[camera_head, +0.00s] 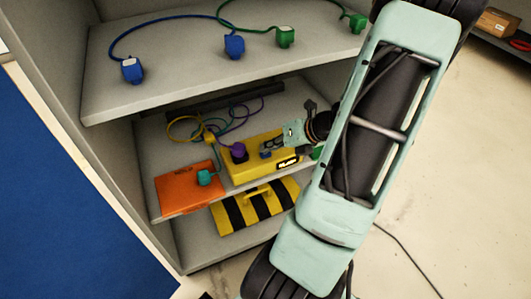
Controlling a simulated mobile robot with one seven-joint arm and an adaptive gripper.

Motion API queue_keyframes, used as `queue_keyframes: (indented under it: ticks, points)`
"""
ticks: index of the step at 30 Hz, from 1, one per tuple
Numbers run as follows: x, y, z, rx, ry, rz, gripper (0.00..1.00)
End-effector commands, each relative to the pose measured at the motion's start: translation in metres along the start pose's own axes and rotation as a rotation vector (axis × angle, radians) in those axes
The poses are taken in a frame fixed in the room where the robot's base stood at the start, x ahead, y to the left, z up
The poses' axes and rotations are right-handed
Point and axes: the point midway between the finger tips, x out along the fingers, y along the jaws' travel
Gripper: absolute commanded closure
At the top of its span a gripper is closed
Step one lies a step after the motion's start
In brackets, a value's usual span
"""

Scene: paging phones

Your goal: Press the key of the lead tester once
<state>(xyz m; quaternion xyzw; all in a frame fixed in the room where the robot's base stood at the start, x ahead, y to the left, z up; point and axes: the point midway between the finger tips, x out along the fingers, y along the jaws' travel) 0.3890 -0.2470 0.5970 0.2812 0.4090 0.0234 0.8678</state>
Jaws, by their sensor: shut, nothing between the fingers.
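A yellow box (250,171) with a dark label on its front edge lies on the middle shelf. I take it for the lead tester, though its lettering is too small to read. A purple plug (238,150) stands on its left part. A small blue part (265,155), possibly the key, shows on its top beside my fingertips. My gripper (268,147) is shut and empty, over the top of the yellow box. I cannot tell whether it touches the box. My arm hides the box's right surroundings.
An orange box (180,190) with a teal plug (205,177) lies to the left on the same shelf. Coloured cables (185,127) loop behind. The top shelf (180,75) holds blue and green plugs. A black-and-yellow striped case (250,213) lies below.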

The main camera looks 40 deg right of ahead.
Motion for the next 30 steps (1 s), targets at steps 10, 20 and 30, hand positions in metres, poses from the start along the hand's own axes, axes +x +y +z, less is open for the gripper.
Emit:
queue_keyframes:
  ticks: [10,20,30]
  points:
    - [0.0034,-0.0025,-0.0025,0.001,0.0,0.0,1.0]
    - [0.0058,-0.0044,-0.0045,0.0,0.0,0.0,1.0]
    - [0.004,-0.003,-0.0032,0.0,0.001,0.0,1.0]
